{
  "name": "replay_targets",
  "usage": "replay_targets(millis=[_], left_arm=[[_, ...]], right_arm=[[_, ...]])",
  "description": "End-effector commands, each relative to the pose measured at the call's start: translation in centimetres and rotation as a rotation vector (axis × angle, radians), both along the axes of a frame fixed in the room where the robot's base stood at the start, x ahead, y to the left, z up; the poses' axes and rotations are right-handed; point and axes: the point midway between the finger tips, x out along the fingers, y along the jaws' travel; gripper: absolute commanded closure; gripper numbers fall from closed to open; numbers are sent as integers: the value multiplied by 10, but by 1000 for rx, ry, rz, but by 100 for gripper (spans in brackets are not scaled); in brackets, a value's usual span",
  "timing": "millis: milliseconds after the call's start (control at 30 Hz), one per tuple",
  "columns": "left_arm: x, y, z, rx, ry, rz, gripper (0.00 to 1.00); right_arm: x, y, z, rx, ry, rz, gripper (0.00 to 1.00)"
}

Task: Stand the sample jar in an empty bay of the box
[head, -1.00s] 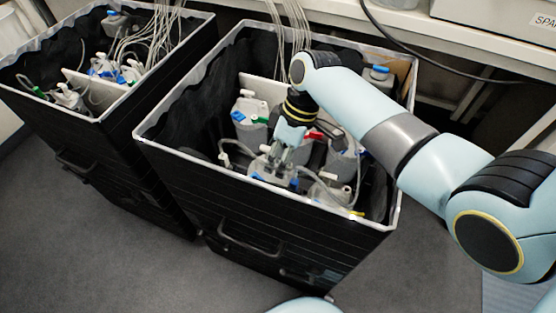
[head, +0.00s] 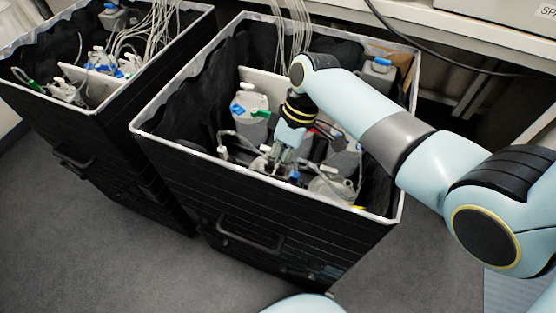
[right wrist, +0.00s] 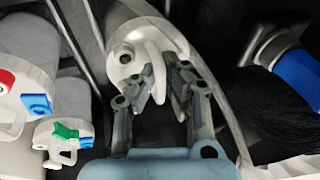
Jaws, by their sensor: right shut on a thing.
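My right gripper (head: 272,164) reaches down into the right-hand black box (head: 165,148). In the right wrist view its two dark fingers (right wrist: 167,82) are shut on the pale grey top of the sample jar (right wrist: 138,45). In the head view the jar (head: 260,166) is low inside the box, near the front wall, and mostly hidden by the gripper and rim. I cannot tell whether its base touches the floor of the box. My left gripper is not in view.
A grey jar (head: 249,112) with blue and green fittings stands behind the gripper. Another blue-capped jar (head: 379,74) is at the back right. A white divider (head: 262,83), tubes and several fittings crowd the box. A second box (head: 60,105) stands left.

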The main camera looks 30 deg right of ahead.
Motion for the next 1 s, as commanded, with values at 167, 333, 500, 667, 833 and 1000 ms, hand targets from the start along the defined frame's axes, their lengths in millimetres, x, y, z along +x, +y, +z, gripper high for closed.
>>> replay_targets(millis=[167, 333, 500, 667, 833, 1000], left_arm=[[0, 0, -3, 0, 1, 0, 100], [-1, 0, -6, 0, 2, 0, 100], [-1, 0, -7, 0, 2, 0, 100], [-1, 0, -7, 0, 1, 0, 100], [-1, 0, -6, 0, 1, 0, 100], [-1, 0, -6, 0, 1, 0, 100]], right_arm=[[0, 0, -5, 1, -1, 0, 100], [-1, 0, -10, 0, 2, 0, 100], [-2, 0, -13, -1, 3, 0, 100], [-1, 0, -12, -1, 2, 0, 100], [0, 0, -11, -1, 1, 0, 81], [0, 0, -11, 0, 0, 0, 67]])
